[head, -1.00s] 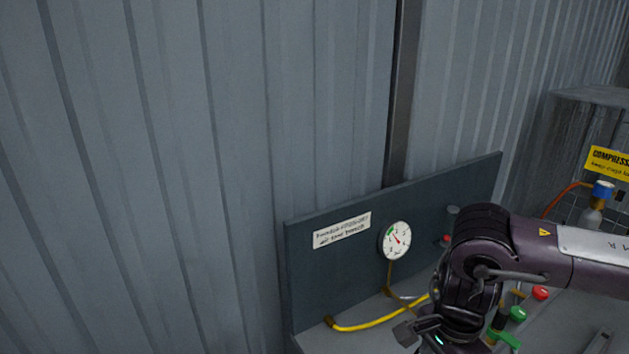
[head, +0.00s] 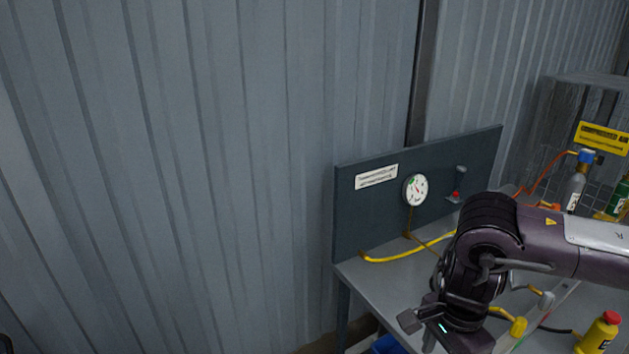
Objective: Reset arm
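My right arm (head: 580,248) reaches in from the right and bends down over the bench. Its gripper (head: 435,326) hangs at the lower edge of the head view, above the front part of the bench. The picture edge cuts it off, and I cannot tell whether its fingers are open or shut. I see nothing clearly held in it. My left gripper is not in view.
The grey bench (head: 385,295) has a dark back panel (head: 360,220) with a round gauge (head: 415,190). A yellow hose (head: 390,257) lies on it. A yellow bottle (head: 597,335) is at lower right. A mesh cage (head: 560,115) stands behind. Corrugated wall (head: 200,170) fills the left.

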